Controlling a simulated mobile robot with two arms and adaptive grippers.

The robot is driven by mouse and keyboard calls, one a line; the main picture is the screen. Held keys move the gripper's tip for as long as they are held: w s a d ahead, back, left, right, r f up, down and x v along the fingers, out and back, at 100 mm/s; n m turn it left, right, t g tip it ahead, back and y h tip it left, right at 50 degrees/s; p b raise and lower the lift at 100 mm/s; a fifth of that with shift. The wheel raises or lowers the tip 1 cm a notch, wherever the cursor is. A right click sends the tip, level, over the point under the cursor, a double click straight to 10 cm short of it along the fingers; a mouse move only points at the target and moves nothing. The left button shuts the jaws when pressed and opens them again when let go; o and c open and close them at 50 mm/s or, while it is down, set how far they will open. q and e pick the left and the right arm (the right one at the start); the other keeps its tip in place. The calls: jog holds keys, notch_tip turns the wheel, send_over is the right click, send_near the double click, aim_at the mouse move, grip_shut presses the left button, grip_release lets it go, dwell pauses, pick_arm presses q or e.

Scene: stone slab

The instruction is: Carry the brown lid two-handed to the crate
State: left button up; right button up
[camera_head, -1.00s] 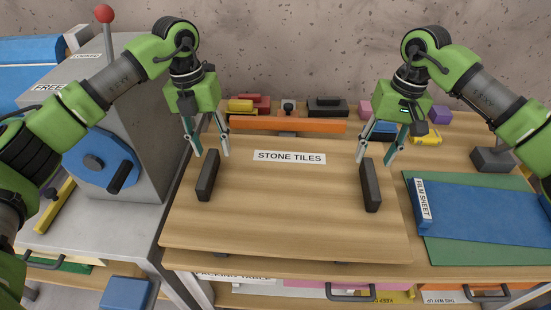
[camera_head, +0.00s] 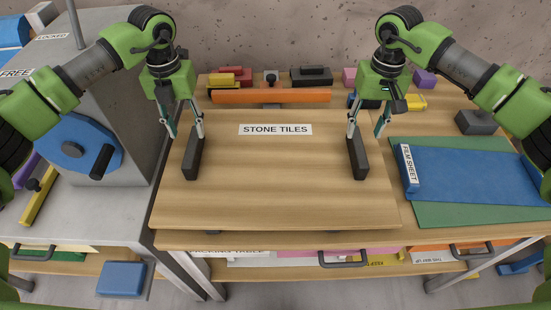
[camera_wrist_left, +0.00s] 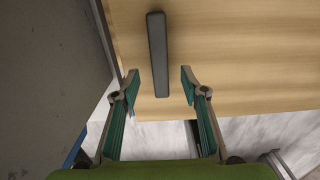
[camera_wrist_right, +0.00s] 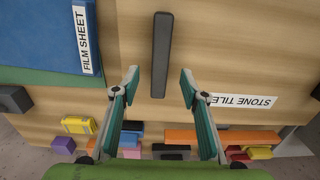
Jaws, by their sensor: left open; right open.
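The brown lid (camera_head: 275,180) is a flat wooden board labelled "STONE TILES", lying on the packing table. It has a dark bar handle near each side: the left handle (camera_head: 193,153) and the right handle (camera_head: 358,153). My left gripper (camera_head: 184,134) is open above the far end of the left handle; in the left wrist view the handle (camera_wrist_left: 157,55) lies between and beyond its fingers. My right gripper (camera_head: 366,134) is open above the far end of the right handle; in the right wrist view that handle (camera_wrist_right: 161,55) lies ahead between its fingers. Both are empty. No crate is recognisable.
A grey machine with a blue disc (camera_head: 80,148) stands close on the left. An orange bar (camera_head: 270,96) and several small coloured blocks lie behind the lid. A blue film sheet (camera_head: 470,172) on a green mat (camera_head: 470,213) lies to the right.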

aim_at(192, 144)
pick_arm(q)
notch_tip(192, 144, down, 8)
pick_arm(e)
notch_tip(192, 144, down, 8)
jog(key=shift+r, duration=0.1)
pick_arm(q)
grip_shut()
pick_arm(e)
grip_shut()
pick_arm(q)
jog(key=shift+w+r, duration=0.15)
pick_arm(e)
jog(key=shift+w+r, duration=0.1)
jog(key=shift+w, duration=0.05)
